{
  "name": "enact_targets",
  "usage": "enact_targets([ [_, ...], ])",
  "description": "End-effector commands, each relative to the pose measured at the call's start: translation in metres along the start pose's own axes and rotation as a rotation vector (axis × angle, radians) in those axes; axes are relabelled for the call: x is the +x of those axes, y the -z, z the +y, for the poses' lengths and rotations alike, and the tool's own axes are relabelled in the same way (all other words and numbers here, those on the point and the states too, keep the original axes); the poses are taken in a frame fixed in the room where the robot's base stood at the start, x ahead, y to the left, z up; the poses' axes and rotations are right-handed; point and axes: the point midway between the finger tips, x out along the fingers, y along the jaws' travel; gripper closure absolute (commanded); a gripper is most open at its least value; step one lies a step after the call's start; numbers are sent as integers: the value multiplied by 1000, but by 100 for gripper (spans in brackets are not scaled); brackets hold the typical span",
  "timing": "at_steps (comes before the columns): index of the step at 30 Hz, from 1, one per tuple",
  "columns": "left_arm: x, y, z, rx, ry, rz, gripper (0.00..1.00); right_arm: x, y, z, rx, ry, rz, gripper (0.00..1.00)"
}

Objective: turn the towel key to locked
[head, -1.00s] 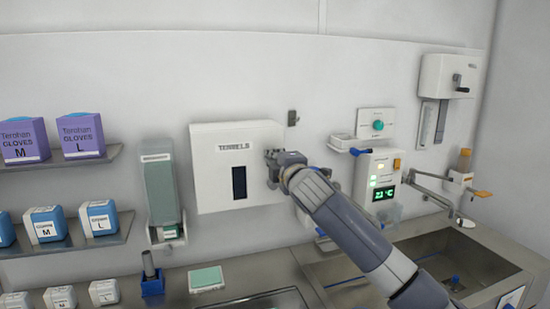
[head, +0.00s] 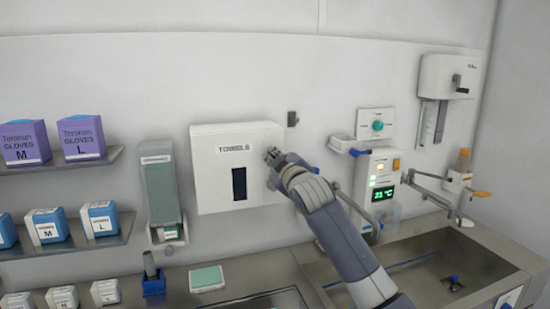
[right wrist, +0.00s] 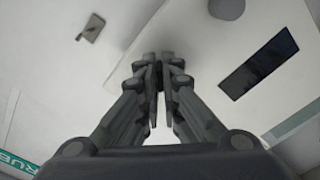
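The white towel dispenser (head: 215,200), lettered TOWELS, hangs on the wall left of centre. It has a dark upright window (head: 238,183), which also shows in the right wrist view (right wrist: 258,63). My right gripper (head: 270,156) is at the upper right of its front face. In the right wrist view its fingers (right wrist: 164,58) are drawn together, with only a slim gap, against the dispenser's face. They appear shut on the towel key, but the key and its lock mark are hidden behind the fingertips. My left gripper is not in view.
A grey wall hook (head: 292,118) is just right of the dispenser. A soap dispenser (head: 161,188) hangs to its left. A control panel (head: 378,180) with a green display and a sink (head: 430,275) are to the right. Glove boxes (head: 80,138) stand on shelves at far left.

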Motion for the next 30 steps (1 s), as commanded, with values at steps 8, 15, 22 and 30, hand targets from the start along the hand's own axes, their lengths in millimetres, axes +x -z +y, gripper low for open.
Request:
enact_targets([
  [8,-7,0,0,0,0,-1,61,0,0,-1,268,3,-2,100],
  [15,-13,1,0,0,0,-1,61,0,0,-1,484,2,-2,100],
  [22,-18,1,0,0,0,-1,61,0,0,0,648,1,-2,100],
  [30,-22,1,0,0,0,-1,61,0,0,0,763,1,-1,100],
])
